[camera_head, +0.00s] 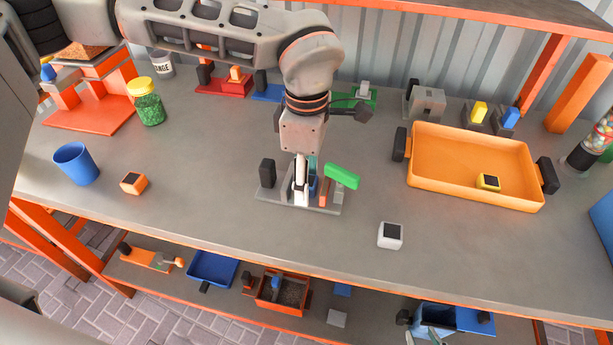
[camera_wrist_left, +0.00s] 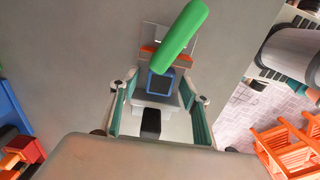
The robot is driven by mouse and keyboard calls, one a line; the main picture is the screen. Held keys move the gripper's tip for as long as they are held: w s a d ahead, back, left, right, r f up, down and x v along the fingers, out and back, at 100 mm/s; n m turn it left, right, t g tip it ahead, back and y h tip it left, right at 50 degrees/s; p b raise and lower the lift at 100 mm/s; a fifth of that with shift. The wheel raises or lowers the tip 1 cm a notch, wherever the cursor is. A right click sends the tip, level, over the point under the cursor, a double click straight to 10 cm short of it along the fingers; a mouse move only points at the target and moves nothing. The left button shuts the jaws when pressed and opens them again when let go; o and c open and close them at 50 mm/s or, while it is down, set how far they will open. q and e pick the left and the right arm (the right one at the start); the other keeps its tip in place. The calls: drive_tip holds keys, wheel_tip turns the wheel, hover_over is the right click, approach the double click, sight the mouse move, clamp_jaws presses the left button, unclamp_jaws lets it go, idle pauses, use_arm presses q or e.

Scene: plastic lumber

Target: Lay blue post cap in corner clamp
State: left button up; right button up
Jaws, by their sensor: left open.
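The blue post cap (camera_wrist_left: 160,84), with a dark square top, sits on the grey corner clamp (camera_head: 330,208) between my left fingers in the left wrist view. The clamp has a green handle (camera_head: 342,176), an orange part and a black block (camera_head: 267,173). My left gripper (camera_head: 304,184) points down over the clamp; its fingers (camera_wrist_left: 160,110) are spread on either side of the cap, with gaps visible. In the head view a finger hides most of the cap. My right gripper (camera_head: 423,337) shows only its tips at the bottom edge, apart and empty.
A blue cup (camera_head: 76,164) and green jar (camera_head: 146,102) stand left. The bench front (camera_head: 240,240) is mostly clear. A lower shelf holds several items.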

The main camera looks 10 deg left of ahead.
use_arm(q)
wheel_tip(320, 180, up, 12)
idle(0.5)
drive_tip(key=shift+r, duration=0.1)
